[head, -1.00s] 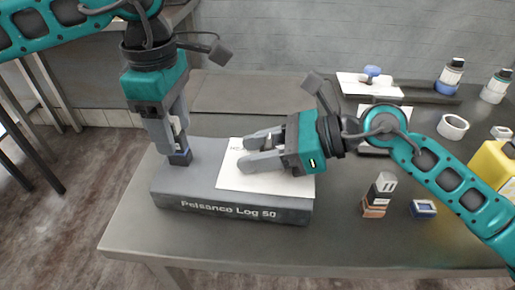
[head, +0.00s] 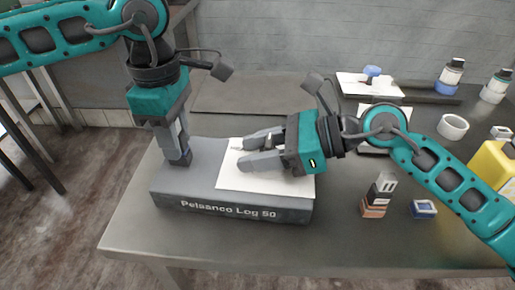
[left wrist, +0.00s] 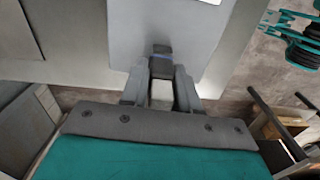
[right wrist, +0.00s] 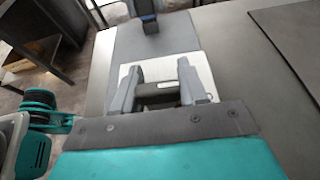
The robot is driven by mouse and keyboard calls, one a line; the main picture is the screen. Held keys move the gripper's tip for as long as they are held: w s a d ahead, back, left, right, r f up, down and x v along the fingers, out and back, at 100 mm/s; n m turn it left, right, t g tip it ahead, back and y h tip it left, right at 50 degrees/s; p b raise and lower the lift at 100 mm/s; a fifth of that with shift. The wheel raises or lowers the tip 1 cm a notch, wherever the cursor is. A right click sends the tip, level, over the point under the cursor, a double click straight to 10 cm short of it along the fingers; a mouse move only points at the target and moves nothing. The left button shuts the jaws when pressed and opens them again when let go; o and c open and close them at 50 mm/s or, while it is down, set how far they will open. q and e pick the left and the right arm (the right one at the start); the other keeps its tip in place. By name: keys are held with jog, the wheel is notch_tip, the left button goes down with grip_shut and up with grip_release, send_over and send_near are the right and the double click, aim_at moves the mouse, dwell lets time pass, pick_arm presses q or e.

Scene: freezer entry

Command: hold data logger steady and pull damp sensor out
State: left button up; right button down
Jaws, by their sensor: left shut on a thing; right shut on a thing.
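The data logger (head: 235,208), a long grey box marked "Pelsanco Log 50", lies flat on the table with a white sheet (head: 270,181) on its top. My left gripper (head: 180,158) points down at the logger's left part, shut on the damp sensor, which shows a pale body (left wrist: 161,93) and a dark block with a blue band (left wrist: 160,63) in the left wrist view. I cannot tell whether the block is clear of the logger. My right gripper (head: 256,152) lies low over the sheet, shut on a dark bar-like part of the logger (right wrist: 158,96), largely hidden in the head view.
Farther back are a tape roll (head: 453,127), bottles (head: 450,76), and a yellow container (head: 493,168). The table's front strip (head: 330,250) is clear.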

pick_arm(q)
grip_shut()
jog(key=shift+r, duration=1.05)
dwell(1.8)
jog(key=shift+r, duration=2.75)
pick_arm(e)
jog(key=shift+c, duration=0.2)
grip_release()
jog(key=shift+d, duration=0.1)
pick_arm(q)
jog(key=shift+f+b, duration=0.4)
pick_arm(e)
jog(key=shift+v, duration=3.35)
